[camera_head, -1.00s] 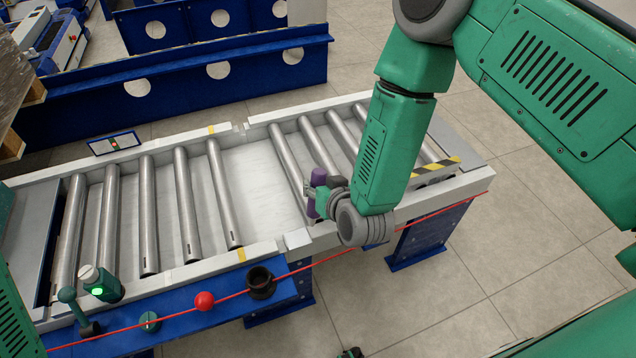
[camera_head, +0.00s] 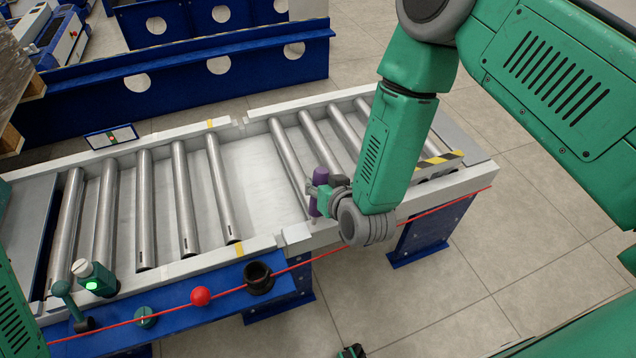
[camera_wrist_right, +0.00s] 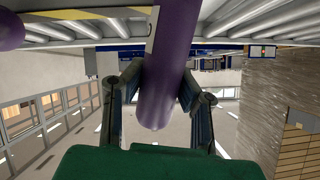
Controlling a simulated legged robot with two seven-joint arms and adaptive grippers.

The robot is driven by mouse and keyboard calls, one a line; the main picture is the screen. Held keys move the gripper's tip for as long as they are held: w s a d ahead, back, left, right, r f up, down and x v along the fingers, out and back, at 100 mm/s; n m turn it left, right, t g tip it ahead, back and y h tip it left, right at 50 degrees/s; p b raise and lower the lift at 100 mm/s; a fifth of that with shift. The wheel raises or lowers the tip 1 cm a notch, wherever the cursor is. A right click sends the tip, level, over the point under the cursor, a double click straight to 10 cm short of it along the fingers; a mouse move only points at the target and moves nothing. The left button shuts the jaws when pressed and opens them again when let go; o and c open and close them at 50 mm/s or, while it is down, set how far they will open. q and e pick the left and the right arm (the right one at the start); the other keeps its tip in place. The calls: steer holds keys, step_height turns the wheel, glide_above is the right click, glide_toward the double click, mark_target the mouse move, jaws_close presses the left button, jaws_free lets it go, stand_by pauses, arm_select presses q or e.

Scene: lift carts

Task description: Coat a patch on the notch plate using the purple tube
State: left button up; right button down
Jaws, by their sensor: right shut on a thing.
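The purple tube (camera_head: 321,175) is in my right gripper (camera_head: 322,193), above the near side of the roller conveyor. In the right wrist view the tube (camera_wrist_right: 170,60) passes between the two fingers of my right gripper (camera_wrist_right: 163,88), which are shut on it. In the head view it stands nearly upright; its lower end is close to the near rail, and I cannot tell whether it touches. I cannot make out the notch plate for sure; a pale plate (camera_head: 297,236) sits on the near rail just left of the gripper. My left gripper is out of view.
The conveyor's near rail (camera_head: 210,262) and metal rollers (camera_head: 182,195) lie left of the gripper. A red cord with a red ball (camera_head: 201,296) runs along the front.

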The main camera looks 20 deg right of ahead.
steer(key=shift+f, duration=0.3)
steer(key=shift+a+r, duration=0.1)
steer(key=shift+a, duration=0.6)
steer(key=a+f, duration=0.1)
steer(key=a, duration=0.7)
steer(key=shift+s, duration=0.15)
stand_by(0.6)
steer(key=shift+f, duration=0.6)
steer(key=shift+d, duration=0.15)
stand_by(0.5)
